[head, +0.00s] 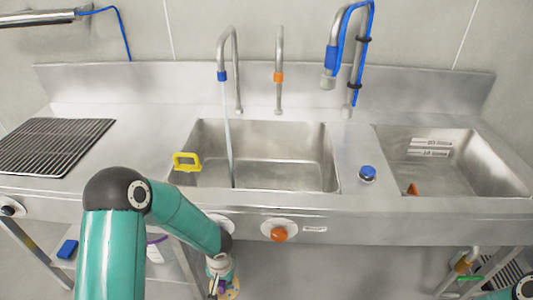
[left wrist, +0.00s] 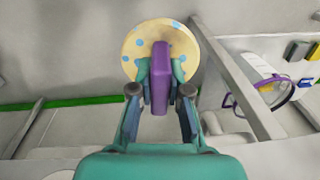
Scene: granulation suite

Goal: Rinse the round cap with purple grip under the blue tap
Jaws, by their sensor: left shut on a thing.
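The round cap (left wrist: 134,45) is a pale yellow disc with blue spots and a purple bar grip (left wrist: 161,75). My left gripper (left wrist: 160,82) is shut on the purple grip. In the head view, my left gripper (head: 219,280) hangs low in front of the sink counter, below its front edge, with part of the cap (head: 232,290) showing at the bottom of the picture. The blue tap (head: 222,76) has a blue collar, and a thin stream of water (head: 229,140) falls from it into the left basin (head: 280,172). My right gripper is out of view.
An orange-collared tap (head: 279,77) stands right of the blue one. A yellow handled thing (head: 187,161) sits at the left basin's front left rim. A blue-topped knob (head: 367,173) stands between the basins. A black rack (head: 50,146) lies at left.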

